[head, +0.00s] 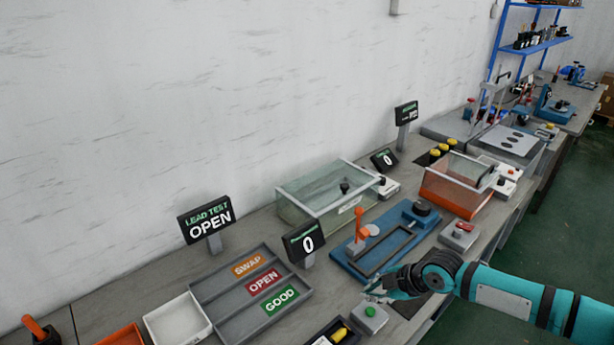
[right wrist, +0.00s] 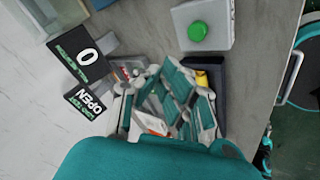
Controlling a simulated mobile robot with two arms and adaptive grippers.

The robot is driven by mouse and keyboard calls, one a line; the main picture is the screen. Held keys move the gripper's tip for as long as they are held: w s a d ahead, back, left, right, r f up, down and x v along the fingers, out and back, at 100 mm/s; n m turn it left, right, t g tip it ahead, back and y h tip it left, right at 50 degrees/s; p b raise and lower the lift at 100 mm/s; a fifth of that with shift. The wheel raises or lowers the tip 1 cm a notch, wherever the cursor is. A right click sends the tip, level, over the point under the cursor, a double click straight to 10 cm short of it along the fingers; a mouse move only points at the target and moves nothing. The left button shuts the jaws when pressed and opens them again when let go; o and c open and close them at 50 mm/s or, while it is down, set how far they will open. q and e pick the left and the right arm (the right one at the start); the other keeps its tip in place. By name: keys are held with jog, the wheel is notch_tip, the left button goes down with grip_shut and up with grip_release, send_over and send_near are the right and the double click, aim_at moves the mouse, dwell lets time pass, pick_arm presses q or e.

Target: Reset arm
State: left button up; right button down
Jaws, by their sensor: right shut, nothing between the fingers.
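My right arm comes in from the right in the head view. Its gripper (head: 376,292) is over the front part of the bench, close above a grey box with a green button (head: 370,312). In the right wrist view my right gripper (right wrist: 172,75) shows its teal and grey fingers, shut with nothing between them. The green button (right wrist: 197,31) shows above the fingers there, apart from them. My left gripper is not in view.
A grey sorting tray (head: 196,286) with SWAP, OPEN and GOOD labels lies left of the gripper. Display signs (head: 304,241) stand behind. A blue fixture (head: 345,262), a clear bin (head: 290,205) and an orange-based bin (head: 440,192) crowd the bench beyond.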

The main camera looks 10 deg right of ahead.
jog(key=shift+g+y, duration=0.5)
jog(key=shift+g, duration=0.2)
jog(key=s+a+f, duration=0.1)
jog(key=s+a, duration=0.1)
jog(key=a, duration=0.1)
jog(key=s+a+f, duration=0.1)
jog(key=s+a, duration=0.1)
jog(key=a, duration=0.2)
jog(key=s+a, duration=0.3)
jog(key=a, duration=0.1)
jog(key=shift+f, duration=0.4)
jog(key=shift+m, duration=0.4)
jog(key=s+a, duration=0.3)
jog(key=shift+a, duration=0.25)
jog(key=s+a+r+m, duration=0.1)
jog(key=s+a+m, duration=0.2)
jog(key=s, duration=0.2)
jog(key=s+d+m+h, duration=0.5)
jog(key=s+d+m, duration=0.6)
jog(key=s+d, duration=0.15)
notch_tip(320, 180, down, 29)
jog(key=s+g+b, duration=0.2)
jog(key=s, duration=0.1)
jog(key=s+d+f+g+b, duration=0.1)
jog(key=s+d+f, duration=0.1)
jog(key=s+f, duration=1.3)
jog(key=shift+s+d+f+h+b, duration=0.3)
jog(key=shift+d+f+h, duration=0.1)
jog(key=shift+f, duration=0.2)
